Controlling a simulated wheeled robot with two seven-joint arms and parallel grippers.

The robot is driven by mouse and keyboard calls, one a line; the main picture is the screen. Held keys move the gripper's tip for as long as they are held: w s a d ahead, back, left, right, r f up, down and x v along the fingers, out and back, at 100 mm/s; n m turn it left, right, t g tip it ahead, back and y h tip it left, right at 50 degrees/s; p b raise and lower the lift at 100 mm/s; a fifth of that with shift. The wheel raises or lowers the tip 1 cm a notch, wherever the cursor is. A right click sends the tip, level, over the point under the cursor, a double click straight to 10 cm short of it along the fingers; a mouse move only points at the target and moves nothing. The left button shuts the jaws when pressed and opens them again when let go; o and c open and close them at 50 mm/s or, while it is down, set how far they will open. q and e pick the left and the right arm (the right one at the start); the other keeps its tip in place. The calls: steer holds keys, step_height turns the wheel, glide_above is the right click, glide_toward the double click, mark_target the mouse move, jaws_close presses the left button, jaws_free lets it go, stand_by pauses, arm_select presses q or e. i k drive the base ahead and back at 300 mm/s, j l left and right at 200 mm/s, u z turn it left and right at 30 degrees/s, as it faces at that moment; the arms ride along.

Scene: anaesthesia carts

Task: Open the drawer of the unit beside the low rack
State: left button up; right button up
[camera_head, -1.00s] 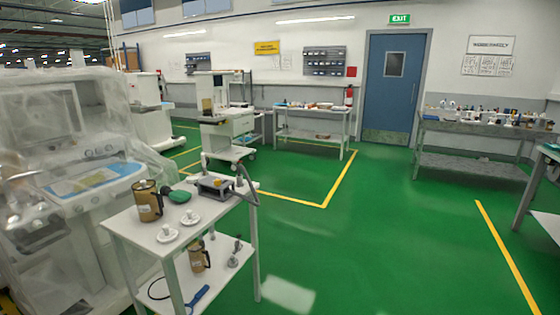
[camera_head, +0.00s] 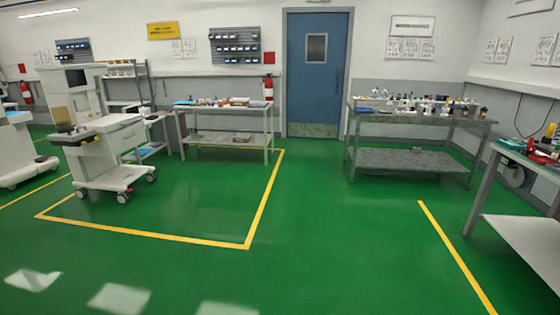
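A white wheeled anaesthesia unit (camera_head: 103,150) stands on the green floor at the left. It has a screen on top, a work surface and a pale drawer front (camera_head: 126,138) that looks closed. A grey open rack (camera_head: 143,92) stands close behind it to the right, partly hidden by the unit. I cannot tell for certain whether this is the low rack. Neither of my grippers is in view.
A worktable with small items (camera_head: 225,107) stands by the back wall, and a grey bench (camera_head: 415,162) is right of the blue door (camera_head: 316,75). Another table (camera_head: 488,190) is at the right edge. Part of another white machine (camera_head: 18,150) is at the left edge. The central floor is clear.

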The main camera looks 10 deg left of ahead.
mark_target(124, 139)
steer(key=i+u, duration=0.2)
steer(key=i, duration=0.3)
steer(key=i+u, duration=0.2)
steer(key=i, duration=0.25)
steer(key=i+u, duration=0.2)
steer(key=i, duration=0.3)
steer(key=i+l+u, duration=0.25)
steer(key=i, duration=0.2)
steer(key=i+l+u, duration=0.2)
steer(key=i, duration=0.25)
steer(key=i+u, duration=0.4)
steer(key=i, duration=3.35)
